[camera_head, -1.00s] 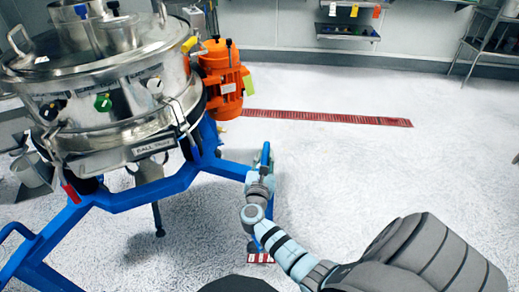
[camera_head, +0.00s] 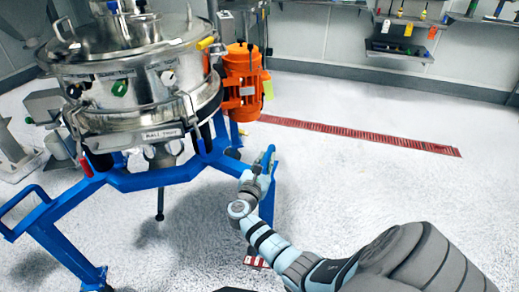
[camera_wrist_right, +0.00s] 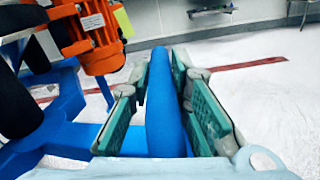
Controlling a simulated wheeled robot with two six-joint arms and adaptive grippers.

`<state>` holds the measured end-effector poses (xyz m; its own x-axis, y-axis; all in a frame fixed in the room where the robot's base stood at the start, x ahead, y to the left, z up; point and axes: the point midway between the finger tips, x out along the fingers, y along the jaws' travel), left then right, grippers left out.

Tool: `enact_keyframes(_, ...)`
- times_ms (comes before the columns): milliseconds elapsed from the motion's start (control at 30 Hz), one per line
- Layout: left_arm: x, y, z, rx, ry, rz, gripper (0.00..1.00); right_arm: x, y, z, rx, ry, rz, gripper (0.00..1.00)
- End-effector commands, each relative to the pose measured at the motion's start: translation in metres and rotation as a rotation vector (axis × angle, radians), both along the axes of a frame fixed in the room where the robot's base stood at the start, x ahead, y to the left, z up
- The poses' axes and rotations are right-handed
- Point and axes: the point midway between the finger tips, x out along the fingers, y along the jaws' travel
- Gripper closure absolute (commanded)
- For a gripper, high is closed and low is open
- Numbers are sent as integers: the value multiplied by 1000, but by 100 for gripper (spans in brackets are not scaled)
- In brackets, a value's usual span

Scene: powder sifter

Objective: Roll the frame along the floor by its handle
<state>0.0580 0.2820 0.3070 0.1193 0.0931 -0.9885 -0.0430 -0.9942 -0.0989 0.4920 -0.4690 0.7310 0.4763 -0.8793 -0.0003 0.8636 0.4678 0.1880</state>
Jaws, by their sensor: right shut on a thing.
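The blue frame (camera_head: 135,180) carries a round steel sifter (camera_head: 130,90) and stands on the white floor, left of centre in the head view. A blue loop handle (camera_head: 29,208) on its left side is free. My right gripper (camera_head: 265,165) is at the handle on the frame's right side. In the right wrist view, the blue handle bar (camera_wrist_right: 163,100) runs between the green pads of my right gripper (camera_wrist_right: 160,95), which is shut on it. My left gripper is not in view.
An orange motor (camera_head: 243,85) is mounted beside the sifter. A red floor grate (camera_head: 360,135) lies behind on the right. Wall shelves (camera_head: 400,50) are at the back. The floor to the right and ahead looks clear.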

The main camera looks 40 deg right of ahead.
Motion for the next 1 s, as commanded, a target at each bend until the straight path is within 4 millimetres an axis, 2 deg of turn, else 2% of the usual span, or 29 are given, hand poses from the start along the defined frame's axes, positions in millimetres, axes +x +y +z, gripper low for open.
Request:
enact_keyframes(100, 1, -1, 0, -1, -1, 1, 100, 9, 7, 5, 2, -12, 21, 100)
enact_keyframes(133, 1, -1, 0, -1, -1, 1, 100, 11, 8, 5, 1, -12, 24, 78)
enact_keyframes(233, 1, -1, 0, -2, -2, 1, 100, 13, 11, 5, 1, -13, 31, 62)
enact_keyframes(767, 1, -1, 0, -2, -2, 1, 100, 7, 5, 5, 2, -13, 17, 62)
enact_keyframes(867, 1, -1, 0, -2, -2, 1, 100, 3, 12, 4, 5, -13, 18, 62)
enact_keyframes(1000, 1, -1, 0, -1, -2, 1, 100, -10, 38, 3, 6, -14, 20, 62)
